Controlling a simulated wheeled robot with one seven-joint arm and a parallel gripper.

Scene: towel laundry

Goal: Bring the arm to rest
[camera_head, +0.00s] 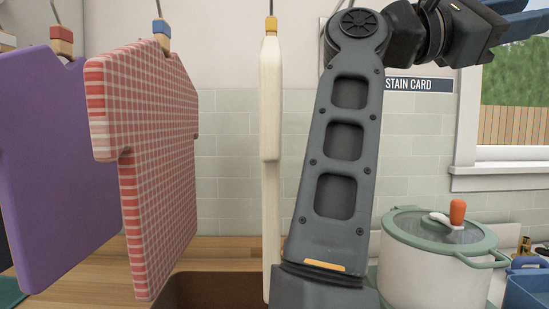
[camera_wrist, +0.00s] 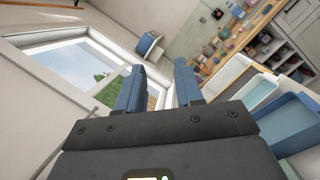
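My gripper (camera_head: 525,14) is raised at the top right in the head view, with its blue fingers partly cut off by the picture edge. In the wrist view my gripper (camera_wrist: 160,70) shows two blue fingers spread apart with nothing between them. The arm stands upright in the middle of the head view and bends to the right at its top. The fingers point toward the window side, clear of any object I can see.
A purple shirt shape (camera_head: 55,170), a red checked one (camera_head: 155,170) and a cream one (camera_head: 270,120) hang at left. A white lidded pot (camera_head: 435,270) stands right, beside a blue container (camera_head: 528,287). The window (camera_head: 510,120) is behind. Trays (camera_wrist: 290,125) show in the wrist view.

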